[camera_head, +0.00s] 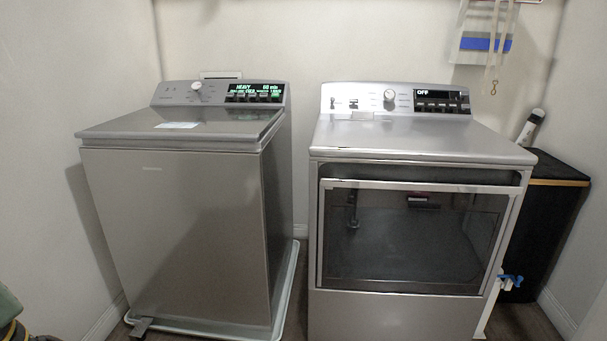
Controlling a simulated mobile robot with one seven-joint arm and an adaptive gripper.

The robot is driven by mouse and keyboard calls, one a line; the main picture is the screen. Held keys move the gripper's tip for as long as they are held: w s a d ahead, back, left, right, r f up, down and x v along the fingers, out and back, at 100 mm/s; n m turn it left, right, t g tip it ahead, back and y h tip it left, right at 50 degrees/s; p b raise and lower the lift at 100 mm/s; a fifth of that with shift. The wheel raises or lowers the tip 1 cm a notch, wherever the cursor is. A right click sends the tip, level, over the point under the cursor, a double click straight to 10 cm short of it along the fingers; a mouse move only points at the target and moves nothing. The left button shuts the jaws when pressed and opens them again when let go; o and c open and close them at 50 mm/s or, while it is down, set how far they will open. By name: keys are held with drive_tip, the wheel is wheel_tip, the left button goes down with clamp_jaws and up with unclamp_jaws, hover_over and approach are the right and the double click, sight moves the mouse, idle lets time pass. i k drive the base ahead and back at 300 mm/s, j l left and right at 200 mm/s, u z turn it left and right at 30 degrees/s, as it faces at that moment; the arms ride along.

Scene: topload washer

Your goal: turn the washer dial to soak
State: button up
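The top-load washer (190,225) stands on the left with its lid (225,128) closed. Its dial (196,87) is a small round pale knob on the back control panel, left of the lit display. The display (253,89) is on and shows "HEAVY" and "60 min" in green and white text. The marks around the dial are too small to read. My gripper is not in view.
A front-window dryer (405,220) stands to the right; its own dial (389,96) sits beside a display (436,95) reading "OFF". A narrow gap separates the machines. A black bin (548,215) stands at the far right. The washer sits in a pale tray (285,300).

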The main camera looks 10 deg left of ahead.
sight(197, 86)
drive_tip(key=i+u, duration=0.2)
drive_tip(key=i, duration=0.25)
drive_tip(key=i+l+u, duration=0.25)
drive_tip(key=i, duration=0.15)
drive_tip(key=i+l+u, duration=0.2)
drive_tip(key=i, duration=0.25)
drive_tip(key=i+l+u, duration=0.2)
drive_tip(key=i, duration=0.2)
drive_tip(key=i+l+u, duration=0.15)
drive_tip(key=i, duration=0.3)
drive_tip(key=i+l+u, duration=0.2)
drive_tip(key=i+l, duration=0.1)
drive_tip(key=i, duration=0.05)
